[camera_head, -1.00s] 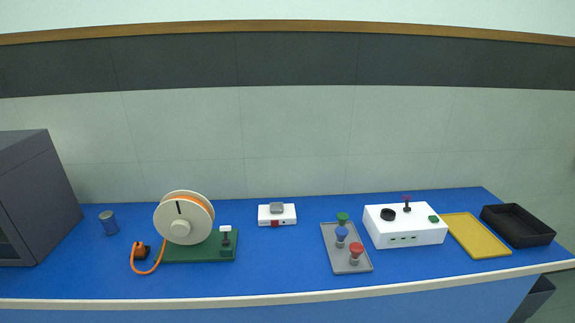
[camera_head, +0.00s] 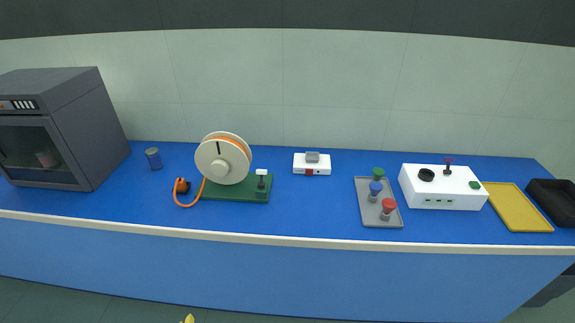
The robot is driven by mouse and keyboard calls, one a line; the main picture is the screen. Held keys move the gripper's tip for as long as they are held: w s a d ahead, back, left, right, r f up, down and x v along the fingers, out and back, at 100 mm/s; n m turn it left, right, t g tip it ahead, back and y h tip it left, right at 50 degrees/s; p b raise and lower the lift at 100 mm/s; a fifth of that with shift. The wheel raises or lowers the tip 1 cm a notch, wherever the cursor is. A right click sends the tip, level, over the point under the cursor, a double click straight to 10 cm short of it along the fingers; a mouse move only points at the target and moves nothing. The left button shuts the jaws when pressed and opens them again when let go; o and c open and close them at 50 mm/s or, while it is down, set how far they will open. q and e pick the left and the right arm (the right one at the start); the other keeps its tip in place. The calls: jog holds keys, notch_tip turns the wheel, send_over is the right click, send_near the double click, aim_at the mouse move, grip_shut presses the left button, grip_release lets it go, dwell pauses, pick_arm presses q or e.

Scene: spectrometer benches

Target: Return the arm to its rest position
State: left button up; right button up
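Neither of my grippers can be made out in the head view. Only a small yellow tip (camera_head: 188,319) shows at the bottom edge, left of centre, below the bench front. I cannot tell what it belongs to. No arm reaches over the blue bench (camera_head: 300,214).
The bench holds a dark oven-like box (camera_head: 85,120), a blue-grey cup (camera_head: 153,159), a cream reel (camera_head: 218,161) on a green base, a small white device (camera_head: 325,164), a grey tray (camera_head: 382,222) with coloured-top pieces, a white box (camera_head: 443,187), a yellow tray (camera_head: 518,208) and a black tray (camera_head: 553,200).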

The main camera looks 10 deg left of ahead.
pick_arm(q)
jog(key=s+d+f+n+g+h, duration=0.15)
jog(key=s+f, duration=0.25)
jog(key=f, duration=1)
jog(key=s+d+f+m+g+h, duration=0.1)
jog(key=s+d+f, duration=0.2)
jog(key=f, duration=1.2)
jog(key=s+f+n+g, duration=0.1)
jog(key=s+f, duration=0.6)
jog(key=s, duration=0.2)
jog(key=s+f+n+g+h, duration=0.1)
jog(key=s+f+n, duration=0.1)
jog(key=s+f, duration=0.5)
jog(key=s, duration=0.2)
jog(key=shift+s+a+g, duration=0.25)
jog(key=shift+s+g, duration=0.05)
jog(key=shift+g, duration=0.05)
jog(key=shift+f, duration=0.1)
